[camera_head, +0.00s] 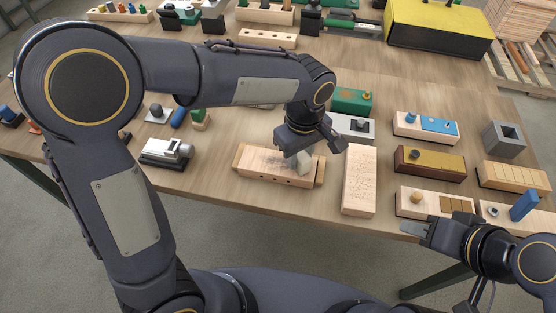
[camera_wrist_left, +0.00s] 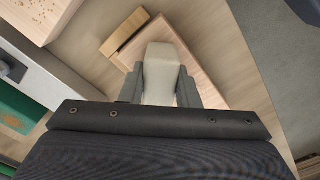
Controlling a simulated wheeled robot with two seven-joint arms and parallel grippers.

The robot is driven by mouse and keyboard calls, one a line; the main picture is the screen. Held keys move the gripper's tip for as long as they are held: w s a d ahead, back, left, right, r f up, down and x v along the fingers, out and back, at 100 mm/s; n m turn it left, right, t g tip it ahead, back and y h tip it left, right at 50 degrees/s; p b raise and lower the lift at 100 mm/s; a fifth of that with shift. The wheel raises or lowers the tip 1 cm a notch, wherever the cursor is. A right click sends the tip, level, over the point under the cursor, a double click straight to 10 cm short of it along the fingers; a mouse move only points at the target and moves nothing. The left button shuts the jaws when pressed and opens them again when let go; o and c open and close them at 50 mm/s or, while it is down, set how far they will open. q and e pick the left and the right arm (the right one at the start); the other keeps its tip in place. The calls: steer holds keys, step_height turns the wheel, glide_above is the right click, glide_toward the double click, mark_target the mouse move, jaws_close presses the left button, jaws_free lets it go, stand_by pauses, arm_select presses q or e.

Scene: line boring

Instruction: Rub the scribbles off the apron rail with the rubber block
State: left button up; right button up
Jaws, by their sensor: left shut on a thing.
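The rubber block, a pale off-white block (camera_head: 300,162), is held between the fingers of my left gripper (camera_head: 301,153). In the left wrist view the block (camera_wrist_left: 161,72) sits between the two grey fingers (camera_wrist_left: 160,85). The apron rail, a light wooden bar (camera_head: 270,172) with holes in its front face, lies on the table under the block. Faint grey marks show on its top left of the block; the part below the block is hidden. The block appears to be at the rail's top; contact is unclear. My right gripper (camera_head: 416,228) is at the table's front right edge, apparently empty.
A pale speckled wooden block (camera_head: 358,180) stands close right of the rail. A small grey machine (camera_head: 166,152) lies to the left. Wooden trays, including a brown one (camera_head: 430,164), fill the right side. The table's front edge is close to the rail.

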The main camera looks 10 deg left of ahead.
arm_select(q)
steer(key=shift+d, duration=0.6)
steer(key=shift+f, duration=0.1)
steer(key=shift+w+a, duration=0.1)
steer(key=shift+a, duration=2.45)
